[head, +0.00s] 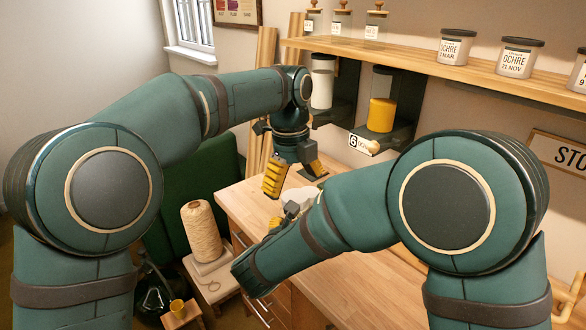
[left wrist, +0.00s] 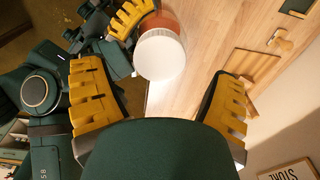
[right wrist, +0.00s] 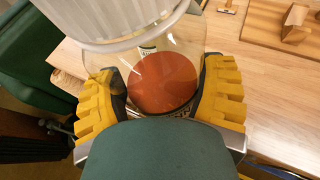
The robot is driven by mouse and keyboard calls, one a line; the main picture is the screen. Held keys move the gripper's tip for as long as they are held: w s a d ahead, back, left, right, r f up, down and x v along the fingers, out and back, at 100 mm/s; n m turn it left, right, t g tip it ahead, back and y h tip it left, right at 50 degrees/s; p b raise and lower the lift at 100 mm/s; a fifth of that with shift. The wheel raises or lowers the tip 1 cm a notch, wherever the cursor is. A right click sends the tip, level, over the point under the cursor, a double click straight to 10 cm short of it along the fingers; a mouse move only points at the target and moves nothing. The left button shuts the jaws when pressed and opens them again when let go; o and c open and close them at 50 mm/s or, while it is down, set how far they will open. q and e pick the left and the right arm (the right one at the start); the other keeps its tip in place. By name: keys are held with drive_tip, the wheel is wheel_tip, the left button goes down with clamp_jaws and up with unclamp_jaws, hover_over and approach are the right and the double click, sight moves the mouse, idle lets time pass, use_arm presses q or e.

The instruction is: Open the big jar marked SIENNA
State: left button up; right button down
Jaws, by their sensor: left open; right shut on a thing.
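A big glass jar (right wrist: 180,42) with red-brown powder (right wrist: 162,82) stands between the yellow pads of my right gripper (right wrist: 160,90), which is shut on its body. Its white ribbed lid (right wrist: 105,22) is on its top. The lid also shows in the left wrist view (left wrist: 160,56) and, partly hidden, in the head view (head: 297,193). The jar's label is too hidden to read. My left gripper (head: 293,178) is open and points down above the lid. In the left wrist view its fingers stand apart, with the lid beyond them and between them.
The wooden table (head: 345,285) is mostly bare to the right. A wooden board (right wrist: 275,22) with a block lies there. Two dispensers, white (head: 321,85) and yellow (head: 382,105), hang below the shelf (head: 430,60) of jars. A twine cone (head: 201,232) stands left of the table.

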sight(295, 195)
use_arm(q)
drive_tip(key=shift+d+f, duration=0.1)
drive_tip(key=shift+f, duration=1.65)
drive_tip(key=c, duration=1.3)
drive_tip(key=shift+n, duration=1.6)
drive_tip(key=o, duration=1.3)
